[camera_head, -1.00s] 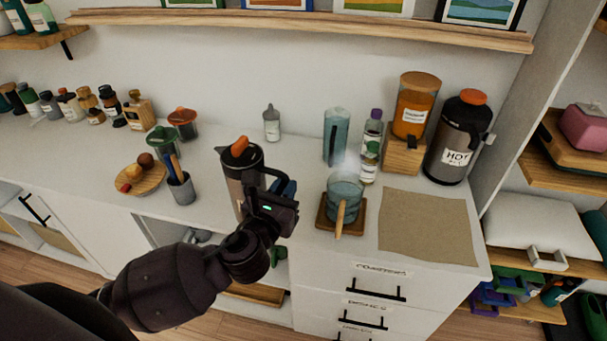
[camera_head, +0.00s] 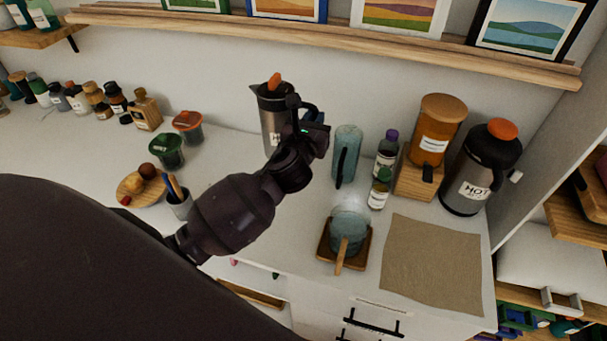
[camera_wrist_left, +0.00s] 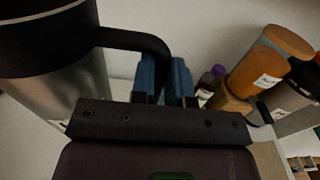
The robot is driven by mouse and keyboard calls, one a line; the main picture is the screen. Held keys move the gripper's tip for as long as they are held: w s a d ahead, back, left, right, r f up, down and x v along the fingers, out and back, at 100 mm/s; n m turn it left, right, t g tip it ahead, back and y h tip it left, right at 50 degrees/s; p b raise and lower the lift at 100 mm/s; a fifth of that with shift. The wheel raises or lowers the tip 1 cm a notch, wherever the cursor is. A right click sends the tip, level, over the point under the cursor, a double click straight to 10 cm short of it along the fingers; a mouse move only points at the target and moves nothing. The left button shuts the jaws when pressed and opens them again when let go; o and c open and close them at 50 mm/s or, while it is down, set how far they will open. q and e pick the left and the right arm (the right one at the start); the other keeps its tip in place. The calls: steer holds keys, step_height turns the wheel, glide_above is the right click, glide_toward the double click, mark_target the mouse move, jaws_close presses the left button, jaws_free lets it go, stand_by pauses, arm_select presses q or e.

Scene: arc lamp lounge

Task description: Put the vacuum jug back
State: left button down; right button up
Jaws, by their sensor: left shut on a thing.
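The vacuum jug (camera_head: 270,128) is steel with a dark top and an orange knob. It is upright at the back of the counter, close to the wall. My right gripper is not in view.
Right of the jug stand a blue-green pitcher (camera_head: 346,158), small bottles (camera_head: 384,155), an orange-lidded canister (camera_head: 434,135) and a black HOT flask (camera_head: 480,170). In front are a glass pot (camera_head: 349,228) on a wooden tray and a bare mat (camera_head: 432,262). Lidded jars (camera_head: 188,127) stand left.

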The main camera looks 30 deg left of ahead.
arm_select(q)
step_height(320, 180, down, 17)
steer(key=b, duration=0.5)
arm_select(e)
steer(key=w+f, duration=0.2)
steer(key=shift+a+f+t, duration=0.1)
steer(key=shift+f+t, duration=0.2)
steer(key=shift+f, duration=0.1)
arm_select(q)
steer(key=shift+f, duration=0.15)
steer(key=shift+f+b, duration=0.1)
steer(key=shift+b, duration=0.25)
steer(key=c, duration=1.1)
jaws_free()
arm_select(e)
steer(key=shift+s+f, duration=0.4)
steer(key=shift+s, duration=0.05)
